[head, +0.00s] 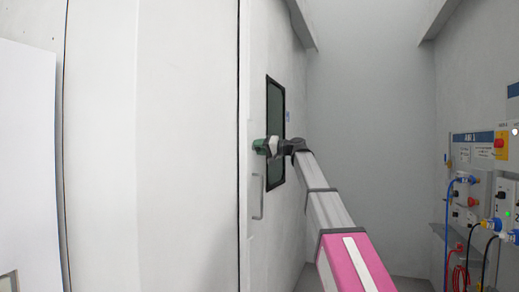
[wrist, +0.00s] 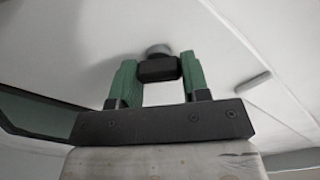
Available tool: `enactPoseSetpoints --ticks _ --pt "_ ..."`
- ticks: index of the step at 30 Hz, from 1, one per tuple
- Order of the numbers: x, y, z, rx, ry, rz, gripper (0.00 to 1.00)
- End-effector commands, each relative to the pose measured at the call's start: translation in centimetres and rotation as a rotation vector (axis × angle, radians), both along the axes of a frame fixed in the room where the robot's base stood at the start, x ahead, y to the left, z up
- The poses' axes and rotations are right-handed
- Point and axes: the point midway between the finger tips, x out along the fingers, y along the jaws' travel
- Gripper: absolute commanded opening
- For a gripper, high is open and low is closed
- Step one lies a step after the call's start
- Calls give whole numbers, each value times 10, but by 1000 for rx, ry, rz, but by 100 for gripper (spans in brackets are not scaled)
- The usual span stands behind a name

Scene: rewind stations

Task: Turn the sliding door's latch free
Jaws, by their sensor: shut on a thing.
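The sliding door (head: 285,225) is a pale panel with a dark narrow window, at the centre of the head view. Its latch (wrist: 158,68) is a black knob on a round grey base, seen in the wrist view. My gripper (wrist: 158,72) has green fingers, one on each side of the black knob, and is shut on it. In the head view my gripper (head: 262,147) reaches the door just left of the window, and its fingers hide the latch there. The door's grey bar handle (head: 258,197) is below my gripper.
The dark window (head: 275,135) is right beside my gripper. A wall of panels (head: 480,190) with coloured sockets, knobs and hanging cables stands at the far right. A white panel (head: 28,160) is near on the left.

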Motion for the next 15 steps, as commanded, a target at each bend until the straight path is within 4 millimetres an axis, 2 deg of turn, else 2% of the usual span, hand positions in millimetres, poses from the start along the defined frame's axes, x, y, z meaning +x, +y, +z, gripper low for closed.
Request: enactPoseSetpoints --ticks 15 --pt "1 -1 -2 163 452 0 19"
